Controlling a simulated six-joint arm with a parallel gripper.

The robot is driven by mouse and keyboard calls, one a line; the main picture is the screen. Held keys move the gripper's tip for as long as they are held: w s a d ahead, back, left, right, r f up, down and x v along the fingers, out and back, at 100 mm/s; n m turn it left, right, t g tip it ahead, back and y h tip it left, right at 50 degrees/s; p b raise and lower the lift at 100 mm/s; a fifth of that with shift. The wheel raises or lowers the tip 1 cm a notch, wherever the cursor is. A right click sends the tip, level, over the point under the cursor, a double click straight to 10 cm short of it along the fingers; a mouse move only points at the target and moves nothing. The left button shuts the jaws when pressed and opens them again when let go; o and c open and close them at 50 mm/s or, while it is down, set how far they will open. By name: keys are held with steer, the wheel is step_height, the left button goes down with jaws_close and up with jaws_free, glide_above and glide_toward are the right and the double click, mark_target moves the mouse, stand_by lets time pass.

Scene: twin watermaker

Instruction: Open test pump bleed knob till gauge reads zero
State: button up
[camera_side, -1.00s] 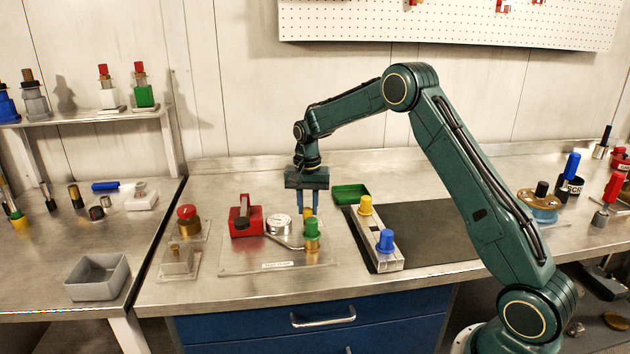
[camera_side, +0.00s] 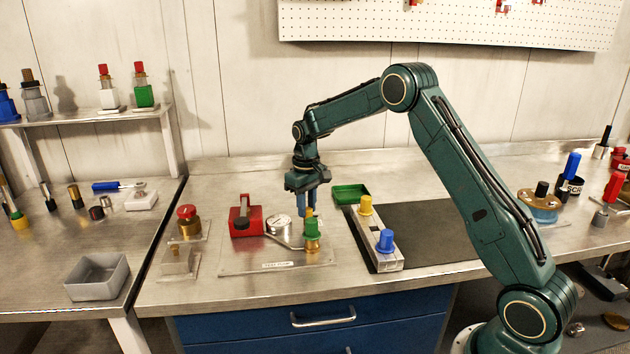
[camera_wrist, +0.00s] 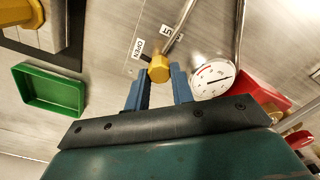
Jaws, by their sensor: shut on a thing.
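In the wrist view, an OPEN label (camera_wrist: 139,48) and a partly hidden label ending in UT lie near the knob. The gauge (camera_wrist: 212,78) shows a dark needle; its reading is too small to tell.
A green tray (camera_side: 351,193) and a block with yellow and blue knobs (camera_side: 386,241) are to the right. A red knob fitting (camera_side: 187,216) stands left.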

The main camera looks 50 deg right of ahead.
mark_target(307, 209)
steer(key=shift+n, duration=0.5)
steer(key=o, duration=1)
step_height(307, 209, up, 14)
steer(key=shift+f, duration=0.1)
stand_by(0.5)
